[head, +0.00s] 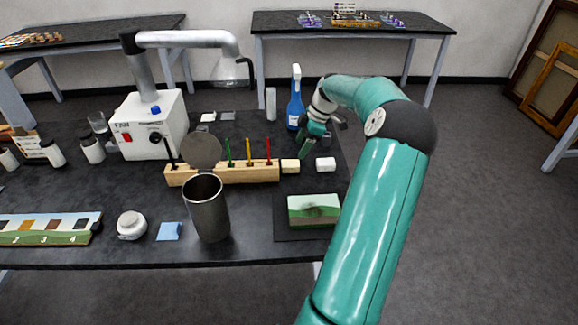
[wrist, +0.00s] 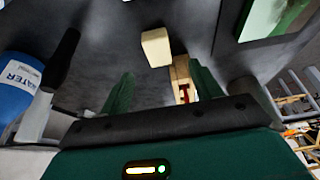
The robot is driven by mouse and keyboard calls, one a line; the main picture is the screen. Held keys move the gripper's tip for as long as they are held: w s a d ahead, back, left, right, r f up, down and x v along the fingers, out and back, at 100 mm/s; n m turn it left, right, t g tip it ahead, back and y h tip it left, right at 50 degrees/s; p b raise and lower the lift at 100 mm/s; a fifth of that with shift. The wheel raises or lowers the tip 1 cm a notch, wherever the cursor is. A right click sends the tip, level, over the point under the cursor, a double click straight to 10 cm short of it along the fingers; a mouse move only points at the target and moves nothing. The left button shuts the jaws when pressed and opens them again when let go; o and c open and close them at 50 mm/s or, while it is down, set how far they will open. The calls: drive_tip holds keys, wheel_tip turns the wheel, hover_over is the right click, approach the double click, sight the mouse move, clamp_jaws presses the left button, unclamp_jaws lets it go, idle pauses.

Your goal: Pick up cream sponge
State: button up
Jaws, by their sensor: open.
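The cream sponge (head: 290,166) is a small pale yellowish block on the black table, at the right end of the wooden rack (head: 225,174). In the wrist view the cream sponge (wrist: 156,47) lies ahead of the fingertips, slightly left of centre, with the rack (wrist: 182,75) close to it. My gripper (head: 309,143) is above the table, behind and a little right of the sponge in the head view. In the wrist view my gripper (wrist: 163,84) has its two green fingers spread apart, with nothing held between them.
A white block (head: 326,164) lies right of the sponge. A blue spray bottle (head: 296,98) stands behind my gripper and shows at left in the wrist view (wrist: 18,85). A green landscape picture (head: 314,209) lies in front. A metal cup (head: 207,208) stands before the rack.

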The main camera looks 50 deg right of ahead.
sight(292, 163)
drive_tip(key=x, duration=0.8)
drive_tip(key=shift+w, duration=0.15)
drive_tip(key=shift+c, duration=0.4)
drive_tip(key=shift+d, duration=0.1)
drive_tip(key=c, duration=1)
